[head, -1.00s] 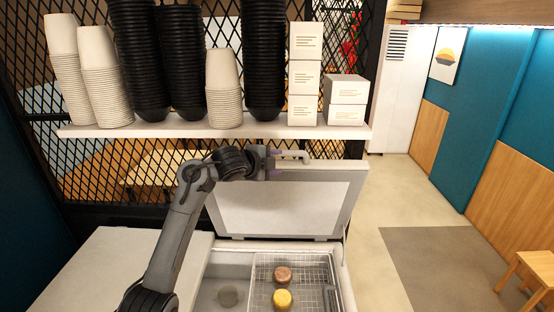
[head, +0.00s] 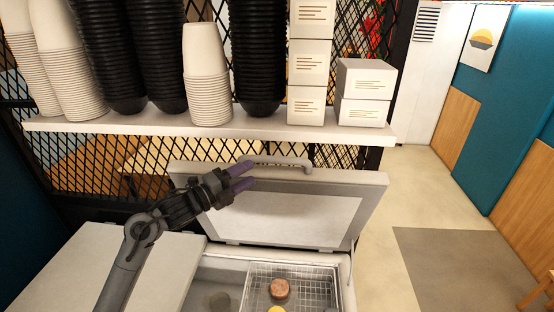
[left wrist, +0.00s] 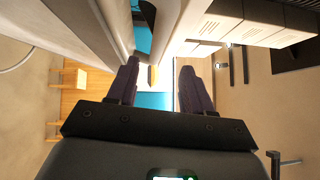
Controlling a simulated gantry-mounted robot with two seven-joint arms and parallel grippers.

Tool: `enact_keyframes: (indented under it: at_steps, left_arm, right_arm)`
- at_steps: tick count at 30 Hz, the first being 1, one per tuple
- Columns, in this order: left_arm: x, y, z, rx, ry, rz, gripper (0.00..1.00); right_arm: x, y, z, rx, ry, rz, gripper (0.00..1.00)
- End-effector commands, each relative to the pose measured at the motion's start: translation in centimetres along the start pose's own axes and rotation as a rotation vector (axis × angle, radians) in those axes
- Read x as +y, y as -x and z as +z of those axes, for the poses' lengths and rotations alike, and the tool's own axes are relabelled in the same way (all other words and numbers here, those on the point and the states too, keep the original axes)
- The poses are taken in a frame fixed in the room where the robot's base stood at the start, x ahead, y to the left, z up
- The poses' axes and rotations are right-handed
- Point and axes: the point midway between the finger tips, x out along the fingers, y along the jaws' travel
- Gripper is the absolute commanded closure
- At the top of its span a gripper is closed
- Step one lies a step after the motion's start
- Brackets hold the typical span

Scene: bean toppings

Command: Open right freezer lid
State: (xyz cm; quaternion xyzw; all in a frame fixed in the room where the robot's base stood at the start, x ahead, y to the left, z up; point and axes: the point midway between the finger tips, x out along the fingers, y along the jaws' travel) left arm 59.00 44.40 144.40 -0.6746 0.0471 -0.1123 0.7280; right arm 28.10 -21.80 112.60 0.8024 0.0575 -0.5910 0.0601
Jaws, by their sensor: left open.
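The right freezer lid (head: 290,215) stands raised and leans back at the rear of the freezer, with its inner panel facing me. Its handle (head: 278,162) runs along the top edge. My left gripper (head: 246,177) is open and empty in front of the lid's upper left part, just below and left of the handle. In the left wrist view its two dark fingers (left wrist: 155,88) are spread with nothing between them. I cannot tell from the head view whether a finger touches the lid. My right gripper is not in view.
The open freezer has a wire basket (head: 325,275) holding a brown round item (head: 280,288) and a yellow one (head: 276,309). A shelf (head: 220,124) with stacked cups, black bowls and white boxes (head: 363,92) hangs above the lid. The closed left lid (head: 120,265) is flat.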

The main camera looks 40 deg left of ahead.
Motion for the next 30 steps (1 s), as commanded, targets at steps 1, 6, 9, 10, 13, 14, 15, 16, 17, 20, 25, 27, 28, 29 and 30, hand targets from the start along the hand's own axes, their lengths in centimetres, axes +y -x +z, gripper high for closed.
enact_keyframes:
  at_steps: [1,6,9,10,13,14,15,16,17,20,25,27,28,29,30]
  left_arm:
    - [0.1,-0.3,0.0,0.000,0.003,0.004,0.49]
    - [0.0,-2.2,0.0,0.001,0.006,0.005,0.49]
    - [0.0,-3.9,0.0,0.000,0.008,0.006,0.49]
    - [-0.1,-4.4,0.0,0.000,0.007,0.005,0.49]
    - [0.0,-6.1,0.0,-0.001,0.008,0.005,0.49]
    - [0.0,-6.5,0.0,-0.001,0.008,0.005,0.49]
    - [0.0,-7.1,0.0,0.000,0.007,0.005,0.49]
    - [0.1,-7.6,-0.1,0.000,0.008,0.006,0.49]
    - [0.1,-8.0,-0.1,0.001,0.006,0.005,0.49]
    - [0.1,-9.1,0.0,-0.001,0.005,0.006,0.49]
    - [0.3,-10.2,0.0,-0.001,0.004,0.006,0.49]
    - [0.3,-10.4,0.0,-0.001,0.003,0.006,0.49]
    - [0.4,-10.4,0.0,-0.001,0.003,0.006,0.49]
    - [0.4,-10.5,-0.1,-0.001,0.003,0.007,0.49]
    - [0.4,-10.5,-0.1,-0.001,0.003,0.007,0.49]
  right_arm:
    - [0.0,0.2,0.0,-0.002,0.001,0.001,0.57]
    - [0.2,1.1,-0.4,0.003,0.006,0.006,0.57]
    - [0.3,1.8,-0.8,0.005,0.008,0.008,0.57]
    - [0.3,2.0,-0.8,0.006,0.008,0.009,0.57]
    - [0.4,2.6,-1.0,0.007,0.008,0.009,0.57]
    - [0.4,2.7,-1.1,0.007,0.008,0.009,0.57]
    - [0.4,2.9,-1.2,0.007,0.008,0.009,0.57]
    - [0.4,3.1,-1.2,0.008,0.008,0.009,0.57]
    - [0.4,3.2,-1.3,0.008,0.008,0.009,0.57]
    - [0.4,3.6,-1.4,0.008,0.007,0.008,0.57]
    - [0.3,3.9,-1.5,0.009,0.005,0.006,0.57]
    - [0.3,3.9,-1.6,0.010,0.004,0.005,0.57]
    - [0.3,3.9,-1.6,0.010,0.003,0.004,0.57]
    - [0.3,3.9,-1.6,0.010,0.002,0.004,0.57]
    - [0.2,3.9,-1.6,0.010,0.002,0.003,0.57]
